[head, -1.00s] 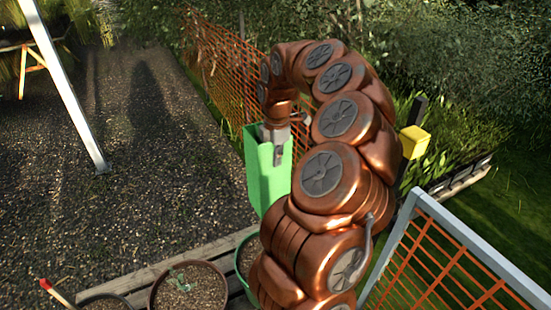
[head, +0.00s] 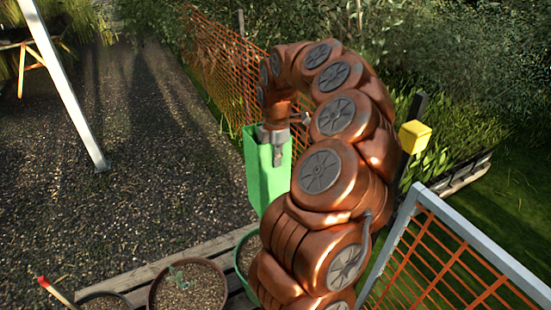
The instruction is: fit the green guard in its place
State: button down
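The green guard (head: 263,185) is a tall, upright, box-shaped sleeve near the middle of the head view. My gripper (head: 277,160) points down at the guard's top. One grey finger shows against the green near the upper edge; the other finger is hidden. I cannot tell whether the fingers are closed on the guard's wall or only beside it. The guard's lower right side is hidden behind my arm, and I cannot tell whether its bottom rests on anything.
A green-rimmed pot (head: 238,264) is partly behind my arm, beside a brown pot (head: 155,288) with a seedling, on wooden slats (head: 142,277). Orange mesh fencing (head: 215,62) stands behind. A grey-framed mesh panel (head: 465,237) is at right. Gravel at left is open.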

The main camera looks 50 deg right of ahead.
jog(key=shift+f, duration=0.2)
jog(key=b, duration=0.4)
send_over(276, 194)
jog(key=shift+f, duration=3.55)
jog(key=shift+f+b, duration=2)
jog(key=shift+f, duration=1.7)
